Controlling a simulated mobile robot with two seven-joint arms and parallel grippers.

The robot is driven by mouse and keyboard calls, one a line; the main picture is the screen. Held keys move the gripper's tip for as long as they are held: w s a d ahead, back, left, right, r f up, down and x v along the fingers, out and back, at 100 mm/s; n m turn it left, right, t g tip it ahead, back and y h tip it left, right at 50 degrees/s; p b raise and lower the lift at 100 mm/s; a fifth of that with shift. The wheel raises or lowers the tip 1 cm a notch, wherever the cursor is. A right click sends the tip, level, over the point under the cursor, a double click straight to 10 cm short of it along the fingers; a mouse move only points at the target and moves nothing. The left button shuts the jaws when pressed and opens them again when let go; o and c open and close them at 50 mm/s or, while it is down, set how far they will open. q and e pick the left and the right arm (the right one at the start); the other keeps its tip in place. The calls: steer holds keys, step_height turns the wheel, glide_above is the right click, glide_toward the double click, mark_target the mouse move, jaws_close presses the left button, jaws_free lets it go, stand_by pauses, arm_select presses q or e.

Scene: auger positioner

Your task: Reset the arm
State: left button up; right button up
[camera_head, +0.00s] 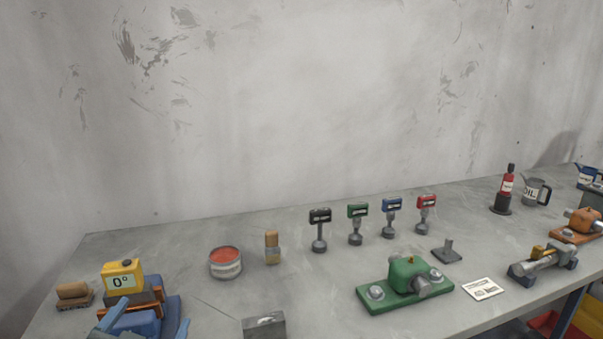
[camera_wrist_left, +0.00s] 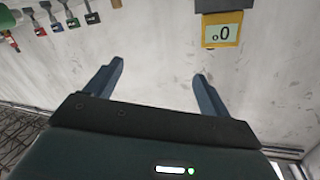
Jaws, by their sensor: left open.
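A blue device (camera_head: 173,309) with a yellow readout box (camera_head: 123,283) stands at the lower left of the bench in the head view. The readout shows 0°. In the left wrist view the yellow box (camera_wrist_left: 221,33) appears upside down at the top, beyond and to the right of the fingers. My left gripper (camera_head: 147,320) is at the bottom edge of the head view, in front of the device. Its two blue fingers (camera_wrist_left: 155,84) are spread apart with nothing between them in the left wrist view. I cannot make out the device's arm. My right gripper is not in view.
A brush (camera_head: 74,294) lies left of the device. A red-topped tin (camera_head: 225,262), a small bottle (camera_head: 272,246) and a grey block (camera_head: 264,325) are to its right. Several coloured gauges, a green fixture (camera_head: 405,283) and oil containers stand farther right. A wall closes the back.

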arm_select(q)
steer(key=s+d+f+n+g, duration=0.2)
steer(key=s+f+g, duration=1.1)
steer(key=s+f, duration=0.7)
steer(key=w+d+f+t+h, duration=0.3)
steer(key=w+d+f+t, duration=0.2)
steer(key=f, duration=0.4)
steer(key=shift+w+d+f+m+t+h, duration=0.3)
steer(key=shift+w+f+t, duration=0.05)
steer(key=shift+w+t, duration=0.25)
stand_by(0.7)
